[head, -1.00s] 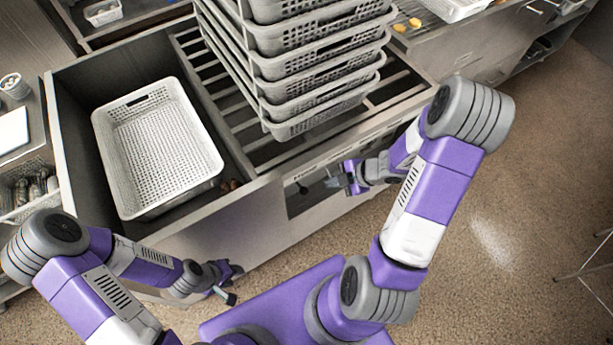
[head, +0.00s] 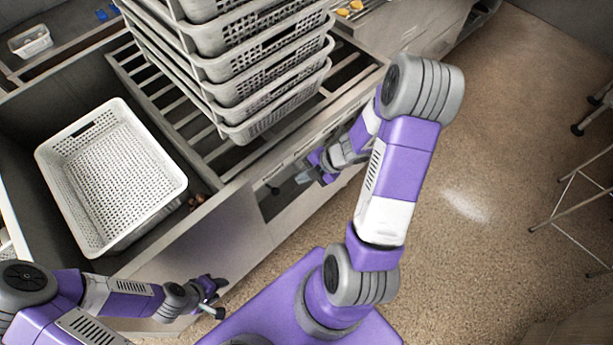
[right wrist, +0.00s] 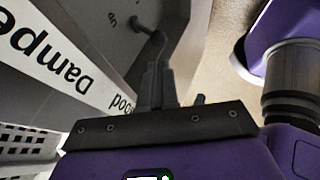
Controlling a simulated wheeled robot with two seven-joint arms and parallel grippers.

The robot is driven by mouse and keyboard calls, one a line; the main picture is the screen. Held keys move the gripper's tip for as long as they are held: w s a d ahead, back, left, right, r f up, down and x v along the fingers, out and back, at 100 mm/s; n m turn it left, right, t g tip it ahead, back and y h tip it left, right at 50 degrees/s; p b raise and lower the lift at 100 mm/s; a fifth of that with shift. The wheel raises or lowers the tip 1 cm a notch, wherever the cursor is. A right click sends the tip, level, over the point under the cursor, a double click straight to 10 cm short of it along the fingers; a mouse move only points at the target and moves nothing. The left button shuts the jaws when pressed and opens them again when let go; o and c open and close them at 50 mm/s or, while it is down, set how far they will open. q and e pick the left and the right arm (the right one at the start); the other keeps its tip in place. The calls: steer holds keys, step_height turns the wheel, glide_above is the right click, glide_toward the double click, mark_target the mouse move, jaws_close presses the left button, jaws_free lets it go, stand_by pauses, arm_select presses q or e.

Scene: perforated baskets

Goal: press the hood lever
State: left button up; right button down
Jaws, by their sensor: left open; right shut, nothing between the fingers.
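In the right wrist view, a thin lever with a round dark knob (right wrist: 137,22) stands out from the grey counter front, close beyond the fingertips. A white label strip (right wrist: 55,65) beside it shows upside-down lettering, "Dampe" and "ood", partly cut off. My right gripper (right wrist: 158,70) is shut and empty, its fingers pointing at the lever; I cannot tell whether they touch it. In the head view the right gripper (head: 304,176) is at the counter front, by a dark recess (head: 275,200). My left gripper (head: 217,297) is open and empty, low in front of the counter.
A tall stack of white perforated baskets (head: 245,88) stands on the slatted rack (head: 185,125). A single white basket (head: 110,175) lies in the bin to its left. The brown floor (head: 480,150) at right is open, with thin metal stand legs (head: 572,205) at its edge.

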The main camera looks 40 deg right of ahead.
mark_target(278, 190)
arm_select(q)
step_height(278, 190, down, 7)
steer(key=b, duration=0.6)
arm_select(e)
steer(key=x, duration=1)
arm_select(q)
steer(key=shift+r, duration=0.1)
arm_select(e)
steer(key=shift+r, duration=0.1)
